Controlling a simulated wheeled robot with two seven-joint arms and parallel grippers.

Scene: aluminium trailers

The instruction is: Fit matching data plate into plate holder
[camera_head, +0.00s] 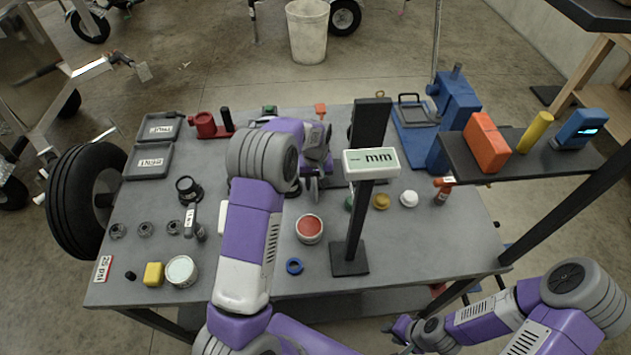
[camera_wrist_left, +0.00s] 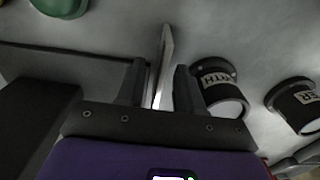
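A thin grey plate (camera_wrist_left: 165,58), seen nearly edge-on, stands between the two fingers of my left gripper (camera_wrist_left: 160,85). The fingers are apart, with a gap visible on the plate's right side; its lower part is hidden by the gripper. In the head view my left gripper (camera_head: 314,172) is over the middle of the table, behind my forearm. Two trays (camera_head: 148,162) with labelled white tags lie at the table's back left; I cannot tell whether either is the plate holder. My right gripper (camera_head: 402,328) is low, off the table's front right edge, and its fingers are unclear.
A black post with a white "mm" box (camera_head: 371,161) stands just right of my left gripper. Black labelled cylinders (camera_wrist_left: 219,85) stand close right of the fingers. A raised shelf (camera_head: 545,158) holds an orange block. Free table (camera_head: 420,245) lies at right front.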

